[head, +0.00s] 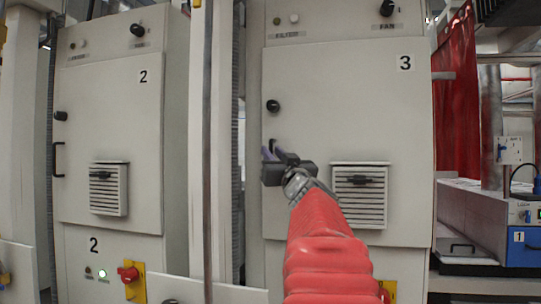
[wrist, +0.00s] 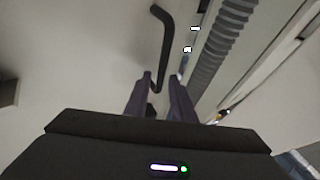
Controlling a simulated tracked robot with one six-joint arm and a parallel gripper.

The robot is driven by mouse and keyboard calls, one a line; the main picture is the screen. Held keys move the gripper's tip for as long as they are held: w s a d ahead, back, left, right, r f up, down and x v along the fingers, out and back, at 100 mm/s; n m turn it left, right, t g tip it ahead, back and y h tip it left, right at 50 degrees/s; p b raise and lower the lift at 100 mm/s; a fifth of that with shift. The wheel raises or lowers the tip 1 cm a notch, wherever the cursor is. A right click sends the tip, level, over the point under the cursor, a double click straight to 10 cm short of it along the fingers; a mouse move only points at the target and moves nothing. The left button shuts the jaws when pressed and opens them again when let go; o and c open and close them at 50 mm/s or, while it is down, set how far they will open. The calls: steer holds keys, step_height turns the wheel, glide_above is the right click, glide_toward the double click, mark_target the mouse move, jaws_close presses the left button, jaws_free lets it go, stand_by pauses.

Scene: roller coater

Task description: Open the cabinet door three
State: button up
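Cabinet door three (head: 345,105) is a large pale grey panel marked "3" in the head view and looks shut. Its black handle (wrist: 165,45) shows in the wrist view as a bent bar near the door's edge; in the head view my gripper covers that spot. My gripper (head: 272,152) is at the door's left edge, below a round black knob (head: 273,106). In the wrist view the two dark fingers of my gripper (wrist: 160,80) stand apart, with the handle's lower end showing between them. I cannot tell whether they touch it.
A vent (head: 358,208) juts from the door's lower right. A pale post (head: 222,130) and a ribbed hose stand left of cabinet three. Cabinet two (head: 108,150) is further left. A red curtain (head: 455,95) and a bench with a blue unit (head: 522,245) are at the right.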

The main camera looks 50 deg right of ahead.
jaws_close()
stand_by(0.3)
steer(key=shift+s+a, duration=0.1)
steer(key=shift+s, duration=0.05)
